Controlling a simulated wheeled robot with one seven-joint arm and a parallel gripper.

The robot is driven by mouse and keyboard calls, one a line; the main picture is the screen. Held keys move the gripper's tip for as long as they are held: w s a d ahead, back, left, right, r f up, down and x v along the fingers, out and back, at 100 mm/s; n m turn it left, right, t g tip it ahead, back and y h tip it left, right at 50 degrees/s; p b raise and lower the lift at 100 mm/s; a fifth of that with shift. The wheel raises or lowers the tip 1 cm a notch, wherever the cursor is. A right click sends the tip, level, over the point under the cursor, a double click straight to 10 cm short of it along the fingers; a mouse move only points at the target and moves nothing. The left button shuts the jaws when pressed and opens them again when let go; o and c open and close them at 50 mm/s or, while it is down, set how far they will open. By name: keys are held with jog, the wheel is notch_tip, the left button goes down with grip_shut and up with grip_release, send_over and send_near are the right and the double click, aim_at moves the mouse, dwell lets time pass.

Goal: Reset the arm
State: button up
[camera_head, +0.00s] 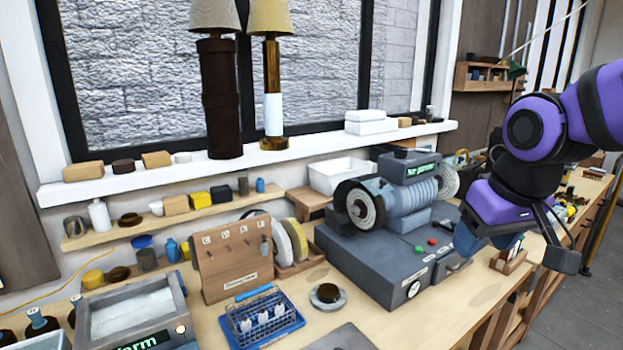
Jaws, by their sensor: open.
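My arm (535,128), purple and black, reaches in from the right edge and bends down over the right part of the workbench. My gripper (515,250) hangs at its end, with its two dark fingers spread apart. It is open, and I see nothing held between the fingers. It is in front of and to the right of the grey grinder machine (372,262) in the picture. The arm hides part of the bench behind it.
The wooden workbench (345,318) holds a blue rack (262,318), a wooden hook board (235,262) and a grey basin (130,312). Two lamps (272,75) (220,95) stand on the white windowsill (310,145). Open floor (590,300) lies at the lower right.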

jog(key=s+d+r+m, duration=0.1)
jog(key=s+d+r, duration=0.1)
jog(key=s, duration=0.3)
jog(key=s+d+r+m+t, duration=0.1)
jog(key=s+d+r, duration=0.1)
jog(key=s, duration=0.3)
jog(key=shift+d+r+t+h, duration=0.15)
jog(key=shift+d+t+h, duration=0.15)
jog(key=shift+d, duration=0.5)
